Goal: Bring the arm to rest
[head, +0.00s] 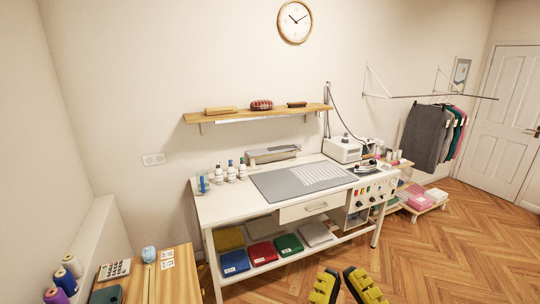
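My gripper (341,274) shows at the bottom edge of the head view as two yellow and black fingers. They stand apart with bare floor visible between them, and nothing is held. It is in front of the white work table (247,201), over the wooden floor. The rest of my arm is out of view.
The table bears a grey mat (275,184), bottles (231,172) and a white machine (342,149); coloured boxes (262,252) fill its lower shelf. A wooden side table (176,284) stands at lower left. Clothes (424,138) hang at right. The floor (440,255) at right is clear.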

